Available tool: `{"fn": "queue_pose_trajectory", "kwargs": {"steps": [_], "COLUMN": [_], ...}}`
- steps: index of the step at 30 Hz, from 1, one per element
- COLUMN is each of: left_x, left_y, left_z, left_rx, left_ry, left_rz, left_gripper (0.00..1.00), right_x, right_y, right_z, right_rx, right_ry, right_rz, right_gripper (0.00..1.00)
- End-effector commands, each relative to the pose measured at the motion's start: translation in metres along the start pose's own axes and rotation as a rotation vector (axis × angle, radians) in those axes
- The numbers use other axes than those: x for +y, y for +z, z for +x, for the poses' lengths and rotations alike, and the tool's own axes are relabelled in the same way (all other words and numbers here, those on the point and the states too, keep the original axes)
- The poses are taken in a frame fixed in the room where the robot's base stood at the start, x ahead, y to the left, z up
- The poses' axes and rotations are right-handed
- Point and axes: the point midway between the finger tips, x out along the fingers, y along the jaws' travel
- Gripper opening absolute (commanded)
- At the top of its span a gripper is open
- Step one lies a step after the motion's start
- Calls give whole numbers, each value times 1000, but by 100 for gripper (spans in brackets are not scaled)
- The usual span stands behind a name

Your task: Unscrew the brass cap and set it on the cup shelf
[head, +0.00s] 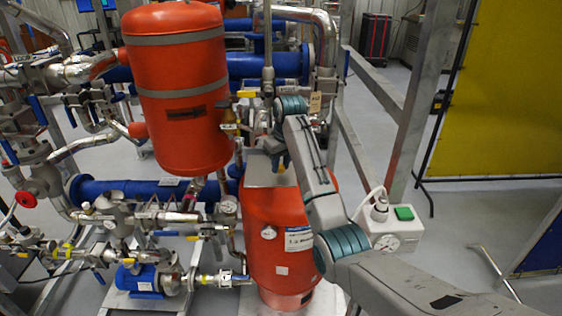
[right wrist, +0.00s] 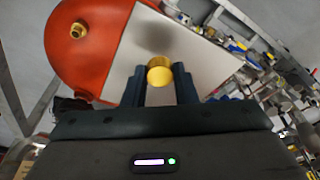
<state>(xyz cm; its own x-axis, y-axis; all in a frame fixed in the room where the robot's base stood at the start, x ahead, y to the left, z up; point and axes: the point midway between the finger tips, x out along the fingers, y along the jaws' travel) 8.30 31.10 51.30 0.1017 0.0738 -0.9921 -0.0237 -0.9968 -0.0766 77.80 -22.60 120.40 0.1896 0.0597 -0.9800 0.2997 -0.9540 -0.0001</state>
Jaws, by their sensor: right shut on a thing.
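The brass cap (right wrist: 159,72) is between the two fingers of my right gripper (right wrist: 160,86) in the right wrist view. The gripper is shut on it. In the head view the cap shows as a small yellow spot (head: 281,169) below my right gripper (head: 280,160). A flat light-grey plate (head: 262,178), likely the cup shelf, lies at the top of the lower orange tank (head: 275,235). The cap is over this plate (right wrist: 195,50); I cannot tell whether they touch. A brass fitting (right wrist: 78,31) with a dark opening stands on the orange tank dome. My left gripper is not in view.
A large upright orange vessel (head: 178,90) stands left of my right arm, with pipes and valves around it. A white box with a gauge and green button (head: 404,213) is right of the arm. A grey steel post (head: 412,120) rises behind. Open floor lies further right.

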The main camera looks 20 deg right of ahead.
Motion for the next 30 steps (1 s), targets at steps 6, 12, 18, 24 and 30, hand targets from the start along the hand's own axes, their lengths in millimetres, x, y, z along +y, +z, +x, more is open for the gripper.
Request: {"fn": "queue_pose_trajectory", "kwargs": {"steps": [6,12,18,24,30], "left_x": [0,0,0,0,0], "left_y": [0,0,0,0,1], "left_z": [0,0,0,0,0], "left_rx": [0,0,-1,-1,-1], "left_ry": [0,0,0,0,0], "left_rz": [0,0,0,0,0], "left_gripper": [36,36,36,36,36], "right_x": [0,0,0,0,0], "right_y": [1,0,1,2,3], "right_z": [3,3,5,11,17], "right_rx": [0,0,-1,0,0], "right_ry": [0,0,0,0,0], "right_rz": [0,0,0,0,0], "right_gripper": [13,13,13,13,13]}}
